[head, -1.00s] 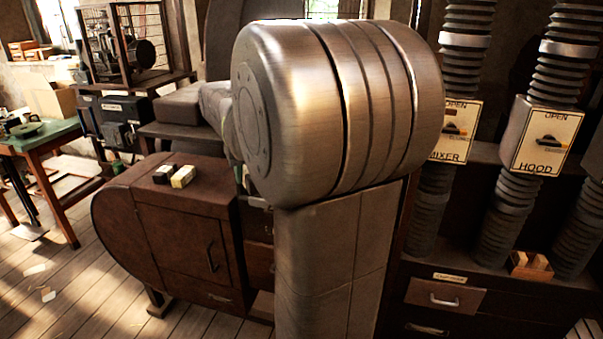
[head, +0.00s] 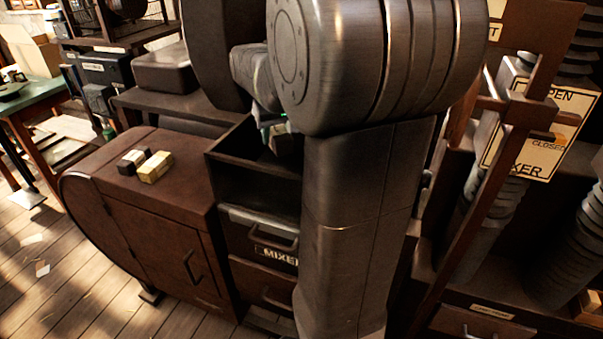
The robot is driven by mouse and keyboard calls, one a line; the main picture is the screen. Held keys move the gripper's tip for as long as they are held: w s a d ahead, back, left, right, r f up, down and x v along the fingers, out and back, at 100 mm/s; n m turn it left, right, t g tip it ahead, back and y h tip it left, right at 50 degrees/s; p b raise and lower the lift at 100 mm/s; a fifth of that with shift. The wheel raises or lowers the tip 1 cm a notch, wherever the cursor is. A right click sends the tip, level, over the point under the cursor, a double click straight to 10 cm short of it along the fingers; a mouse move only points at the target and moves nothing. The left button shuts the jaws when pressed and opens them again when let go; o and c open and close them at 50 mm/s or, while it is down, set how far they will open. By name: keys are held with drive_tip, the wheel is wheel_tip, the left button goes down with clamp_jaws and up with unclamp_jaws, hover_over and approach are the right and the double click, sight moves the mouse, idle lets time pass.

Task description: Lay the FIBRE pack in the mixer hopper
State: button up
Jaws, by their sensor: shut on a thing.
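An open-topped dark box (head: 228,163), which looks like the mixer hopper, stands left of my arm. A label reading "MIXE…" (head: 274,255) is on the front below it, its end hidden by my arm. My gripper (head: 274,130) shows only in part at the box's right side, behind my arm. It is shut on a small brownish block (head: 288,143), mostly hidden, with no readable label, so I cannot tell if it is the FIBRE pack. I cannot tell whether the block touches the box.
A dark-and-white block (head: 132,161) and a yellow block (head: 156,167) lie on the brown cabinet (head: 95,165) at left. A sign panel (head: 535,130) with "CLOSED" and dark ribbed ducts (head: 490,225) stand at right. A green-topped table (head: 38,92) is at far left.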

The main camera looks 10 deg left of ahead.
sight(283, 139)
wheel_tip(283, 139, down, 9)
drive_tip(key=shift+s+f, duration=0.1)
drive_tip(key=shift+s, duration=0.05)
idle(0.4)
drive_tip(key=shift+f, duration=0.2)
drive_tip(key=o, duration=1)
drive_tip(key=shift+r, duration=0.4)
drive_tip(key=v, duration=1.1)
drive_tip(key=shift+s+d+r, duration=0.15)
drive_tip(key=shift+d+r, duration=0.05)
drive_tip(key=shift+r, duration=0.05)
